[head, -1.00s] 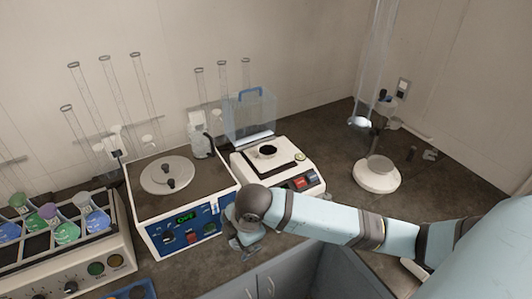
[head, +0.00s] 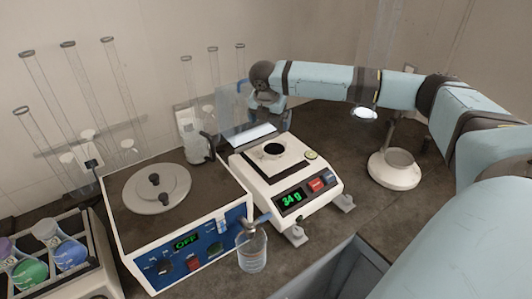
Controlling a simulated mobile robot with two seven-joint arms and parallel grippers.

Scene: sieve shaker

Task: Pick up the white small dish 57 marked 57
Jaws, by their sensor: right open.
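I cannot read a 57 mark on anything in the head view. A small round dish with a dark inside (head: 274,149) sits on the pan of the white balance (head: 262,179); I cannot tell whether it is dish 57. A pale round dish-like top (head: 399,158) sits on a round white base at the right. My right gripper (head: 264,104) is open and empty, behind and above the balance, beside the clear shield. Its fingertips are small and partly hard to make out. My left gripper is not in view.
The balance display reads 34 g. A shaker (head: 185,255) with a grey lid stands left of it, its display reading OFF. A clear bottle (head: 252,250) stands in front. Flasks (head: 69,254) are in a rack at far left. Tall glass tubes stand along the back wall.

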